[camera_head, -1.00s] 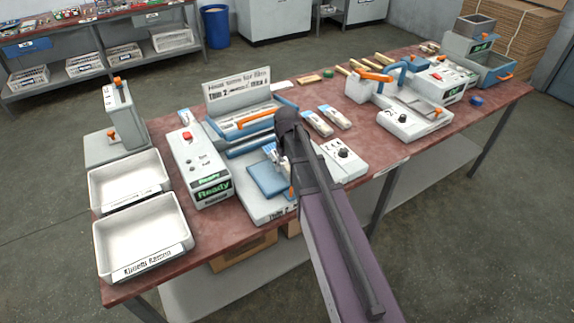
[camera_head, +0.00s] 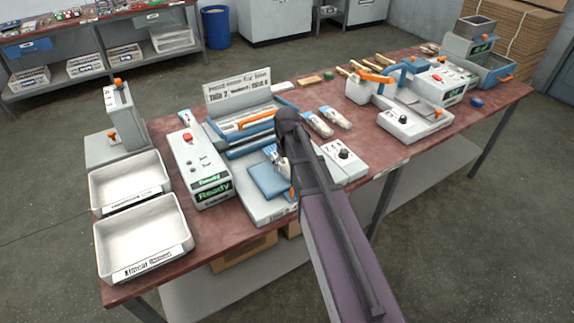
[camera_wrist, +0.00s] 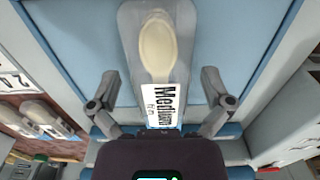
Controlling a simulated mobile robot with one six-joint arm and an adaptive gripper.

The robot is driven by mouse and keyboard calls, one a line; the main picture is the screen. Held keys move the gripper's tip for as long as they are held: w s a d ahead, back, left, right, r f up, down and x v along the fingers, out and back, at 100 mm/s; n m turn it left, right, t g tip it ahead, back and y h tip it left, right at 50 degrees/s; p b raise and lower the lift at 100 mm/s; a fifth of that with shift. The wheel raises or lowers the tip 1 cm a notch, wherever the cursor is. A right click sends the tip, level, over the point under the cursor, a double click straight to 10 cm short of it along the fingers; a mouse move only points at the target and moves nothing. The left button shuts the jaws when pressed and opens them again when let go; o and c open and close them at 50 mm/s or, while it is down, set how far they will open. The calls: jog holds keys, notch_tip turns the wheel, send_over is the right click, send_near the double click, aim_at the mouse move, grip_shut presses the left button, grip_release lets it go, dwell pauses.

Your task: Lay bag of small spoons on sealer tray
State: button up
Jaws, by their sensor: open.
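A clear bag (camera_wrist: 128,25) with a pale wooden spoon and a white label that reads "Medium" lies on the sealer's blue tray (camera_wrist: 220,45) in the wrist view. The tray also shows in the head view (camera_head: 268,182), left of my arm. My gripper (camera_wrist: 159,90) is open, with one finger on each side of the bag's labelled end and a gap at both sides. Whether the fingers touch the tray I cannot tell. In the head view my arm hides most of the gripper and the bag.
The sealer (camera_head: 240,122) with an orange-handled bar stands behind the tray. A control box (camera_head: 200,165) reading "Ready" is to its left. Two white bins (camera_head: 140,250) sit at the table's left end. More bags (camera_head: 318,124) lie right of the sealer. Another machine (camera_head: 405,125) stands farther right.

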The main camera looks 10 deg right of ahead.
notch_tip(320, 180, up, 12)
jog(key=p, duration=1.1)
jog(key=shift+f, duration=0.1)
dwell(0.6)
jog(key=s+m, duration=0.3)
jog(key=s, duration=1.3)
jog(key=shift+m, duration=0.3)
